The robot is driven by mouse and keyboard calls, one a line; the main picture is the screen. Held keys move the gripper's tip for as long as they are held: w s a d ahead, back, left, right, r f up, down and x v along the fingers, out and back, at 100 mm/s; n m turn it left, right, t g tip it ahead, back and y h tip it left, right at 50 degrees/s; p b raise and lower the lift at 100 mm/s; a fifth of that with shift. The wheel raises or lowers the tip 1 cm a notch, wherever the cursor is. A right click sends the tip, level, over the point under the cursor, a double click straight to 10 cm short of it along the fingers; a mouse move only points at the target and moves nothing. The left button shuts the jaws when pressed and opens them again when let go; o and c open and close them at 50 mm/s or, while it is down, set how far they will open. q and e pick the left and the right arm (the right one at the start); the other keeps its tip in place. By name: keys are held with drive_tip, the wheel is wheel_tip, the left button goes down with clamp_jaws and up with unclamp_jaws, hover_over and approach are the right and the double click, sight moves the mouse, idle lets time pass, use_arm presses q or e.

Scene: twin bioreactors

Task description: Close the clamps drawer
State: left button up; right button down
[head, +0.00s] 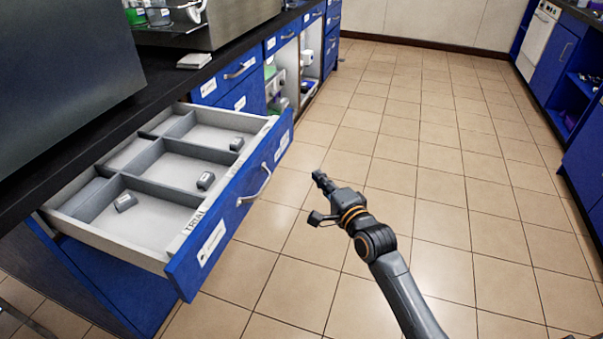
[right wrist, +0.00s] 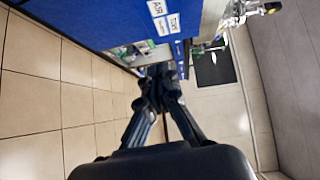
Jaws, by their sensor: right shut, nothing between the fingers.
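The drawer (head: 183,268) with a blue front is pulled well out of the bench on the left in the head view. Its silver handle (head: 258,186) faces right, and a paper label reading "TRIAL" lies on its top edge. Inside, grey dividers make several compartments, and three small grey clamps (head: 205,180) lie in them. My right gripper (head: 321,180) is shut and empty, over the floor to the right of the drawer front, apart from the handle. Its closed fingers also show in the right wrist view (right wrist: 156,88). My left gripper is not in view.
The black benchtop (head: 155,97) runs along the left, with closed blue drawers (head: 235,75) and open shelves beyond. A large dark grey machine (head: 65,75) stands on it. The tiled floor (head: 440,190) is clear, with blue cabinets (head: 585,145) at far right.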

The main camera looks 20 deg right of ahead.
drive_tip(key=r, duration=0.2)
drive_tip(key=b, duration=0.2)
approach(283, 140)
drive_tip(key=w+d, duration=0.2)
drive_tip(key=w, duration=0.2)
drive_tip(key=shift+w+a+f+m+t+b, duration=0.15)
drive_tip(key=shift+w+a+f+m+b, duration=0.1)
drive_tip(key=shift+w+a, duration=0.35)
drive_tip(key=shift+w+a+f+m+t+b, duration=0.15)
drive_tip(key=shift+w+a+b, duration=0.15)
drive_tip(key=shift+a, duration=0.5)
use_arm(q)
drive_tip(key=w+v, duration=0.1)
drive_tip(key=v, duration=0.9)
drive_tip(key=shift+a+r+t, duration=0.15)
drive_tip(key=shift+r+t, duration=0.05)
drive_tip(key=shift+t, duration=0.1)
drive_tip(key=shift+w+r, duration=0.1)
use_arm(e)
drive_tip(key=shift+w+r, duration=0.1)
